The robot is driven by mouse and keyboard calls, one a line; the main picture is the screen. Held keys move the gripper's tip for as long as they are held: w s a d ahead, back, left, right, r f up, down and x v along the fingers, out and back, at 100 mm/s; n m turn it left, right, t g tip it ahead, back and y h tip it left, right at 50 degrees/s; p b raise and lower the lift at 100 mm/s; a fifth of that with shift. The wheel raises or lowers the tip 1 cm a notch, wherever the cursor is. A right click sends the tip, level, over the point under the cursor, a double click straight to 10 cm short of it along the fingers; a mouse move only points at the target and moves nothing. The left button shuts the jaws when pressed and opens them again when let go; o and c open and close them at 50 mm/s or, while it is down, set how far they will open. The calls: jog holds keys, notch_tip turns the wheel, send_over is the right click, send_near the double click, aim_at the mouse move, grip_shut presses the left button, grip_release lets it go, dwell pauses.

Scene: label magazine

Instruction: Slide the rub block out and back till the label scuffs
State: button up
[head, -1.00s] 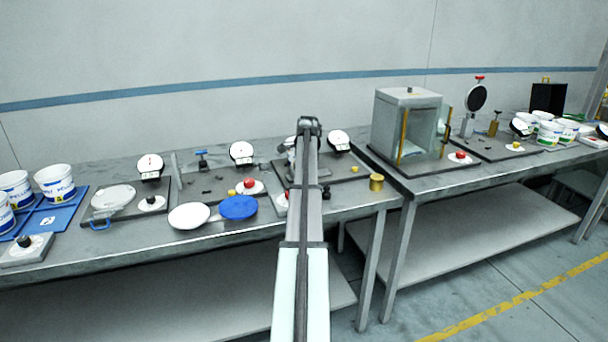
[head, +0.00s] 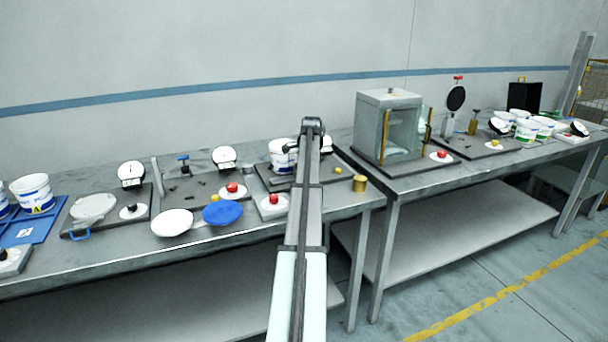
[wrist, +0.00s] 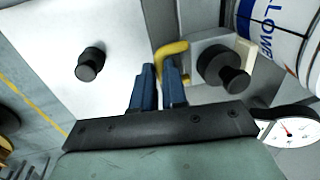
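In the wrist view, the two dark blue fingers of my gripper (wrist: 160,84) stand close together around one leg of a yellow handle (wrist: 172,48). The handle is on a grey block, which I take for the rub block (wrist: 205,42), with a black knob (wrist: 224,68) next to it. A cream pad (wrist: 245,52) at the block's right side faces a white tub with a blue-lettered label (wrist: 275,25); I cannot tell whether they touch. In the head view the tub (head: 281,150) is partly behind my arm, which hides my gripper and the block.
A black knob (wrist: 90,63) stands on a pale plate to the left, and a dial gauge (wrist: 290,130) is at the lower right. A brass cylinder (head: 360,183) stands near the bench edge. A clear-sided cabinet (head: 388,120) stands on the right bench.

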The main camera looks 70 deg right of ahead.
jog(key=o, duration=0.5)
jog(key=shift+c, duration=0.2)
notch_tip(320, 180, up, 14)
jog(key=s+a, duration=0.2)
jog(key=shift+f, duration=0.2)
jog(key=shift+w, duration=0.1)
dwell(0.4)
